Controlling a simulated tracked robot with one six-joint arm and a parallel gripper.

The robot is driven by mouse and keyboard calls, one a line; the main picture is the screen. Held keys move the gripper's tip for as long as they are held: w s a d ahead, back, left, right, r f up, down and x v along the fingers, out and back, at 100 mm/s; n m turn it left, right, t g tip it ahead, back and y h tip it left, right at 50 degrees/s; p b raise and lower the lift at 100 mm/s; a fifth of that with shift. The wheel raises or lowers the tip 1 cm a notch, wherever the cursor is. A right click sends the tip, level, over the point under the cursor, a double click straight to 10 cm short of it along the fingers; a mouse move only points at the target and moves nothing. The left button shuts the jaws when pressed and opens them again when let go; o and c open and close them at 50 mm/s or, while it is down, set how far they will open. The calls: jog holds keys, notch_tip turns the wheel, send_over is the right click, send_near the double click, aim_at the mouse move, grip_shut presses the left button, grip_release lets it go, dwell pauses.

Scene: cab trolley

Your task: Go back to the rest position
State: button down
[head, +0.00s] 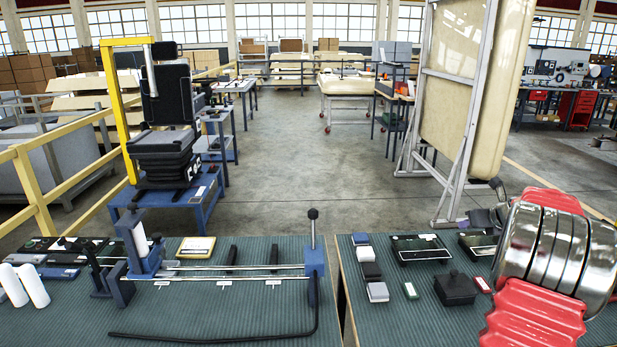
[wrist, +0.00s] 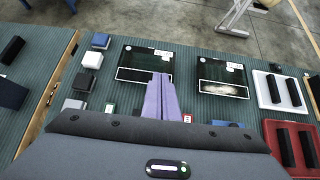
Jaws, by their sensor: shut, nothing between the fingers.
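My gripper (wrist: 158,98) shows in the wrist view as two pale purple fingers pressed together, with nothing between them. It is above the green-topped table, in front of a black tray (wrist: 146,62) with a white label. In the head view my arm, red and chrome, fills the right side, and the gripper's fingers cannot be made out there.
A column of small white, grey and blue blocks (head: 372,271) lies left of the black tray (head: 420,248). A black box (head: 455,287) lies nearby. A metal linkage with a blue post (head: 314,262) stands on the left table. Open floor (head: 300,170) lies beyond.

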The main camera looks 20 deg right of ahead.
jog(key=s+a+f+n+g+y, duration=0.1)
jog(key=s+a+f+n+g, duration=0.1)
jog(key=s+a+f+n, duration=0.45)
jog(key=w+a+n+g+y, duration=0.1)
jog(key=a+n+g+y, duration=0.1)
jog(key=a+n, duration=0.85)
jog(key=s+a+r+n, duration=0.3)
jog(key=s+a+n, duration=0.2)
jog(key=a, duration=0.9)
jog(key=s+a+r+n, duration=0.3)
jog(key=s+a+n, duration=0.2)
jog(key=a+n, duration=0.5)
jog(key=s+a+r+n, duration=0.3)
jog(key=s+a+n, duration=0.3)
jog(key=a, duration=1.4)
jog(key=shift+r+n, duration=0.4)
jog(key=shift+n, duration=0.6)
